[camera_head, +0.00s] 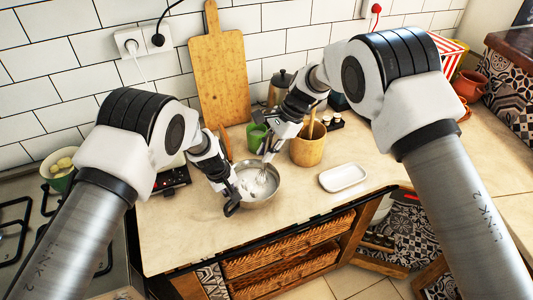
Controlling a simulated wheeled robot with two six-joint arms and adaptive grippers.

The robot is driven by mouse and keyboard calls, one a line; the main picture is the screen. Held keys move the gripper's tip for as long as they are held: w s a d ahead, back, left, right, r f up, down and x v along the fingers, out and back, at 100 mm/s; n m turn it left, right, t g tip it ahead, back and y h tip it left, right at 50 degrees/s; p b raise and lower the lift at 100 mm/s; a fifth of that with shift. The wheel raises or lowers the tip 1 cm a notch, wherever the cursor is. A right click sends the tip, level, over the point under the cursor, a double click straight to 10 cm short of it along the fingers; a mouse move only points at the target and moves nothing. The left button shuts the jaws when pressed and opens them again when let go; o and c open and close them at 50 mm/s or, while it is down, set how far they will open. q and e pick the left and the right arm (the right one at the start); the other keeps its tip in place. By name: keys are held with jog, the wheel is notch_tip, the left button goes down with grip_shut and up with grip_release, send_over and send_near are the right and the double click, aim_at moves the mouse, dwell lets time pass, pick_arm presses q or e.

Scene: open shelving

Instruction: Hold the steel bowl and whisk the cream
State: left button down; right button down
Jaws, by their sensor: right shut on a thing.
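The steel bowl (272,197) stands on the counter near its front edge, with white cream (262,186) inside. My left gripper (233,203) is at the bowl's left rim and overlaps it. A dark finger shows at the outer side, but I cannot tell whether the jaws are closed on the rim. My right gripper (268,154) is above the bowl's back side, pointing down. It is shut on the whisk (263,171), whose thin wires reach down into the cream. The whisk's handle is mostly hidden by the gripper.
A white dish (343,177) lies right of the bowl. A wooden utensil pot (308,148) and a green cup (257,136) stand behind it. A cutting board (219,80) leans on the tiles. A black scale-like device (172,181) is at left. The counter's right part is clear.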

jog(key=shift+r, duration=5.55)
pick_arm(q)
jog(key=c, duration=1.2)
grip_release()
jog(key=shift+c, duration=0.2)
pick_arm(e)
jog(key=shift+f, duration=0.1)
pick_arm(q)
jog(key=v, duration=1.2)
jog(key=shift+f, duration=0.15)
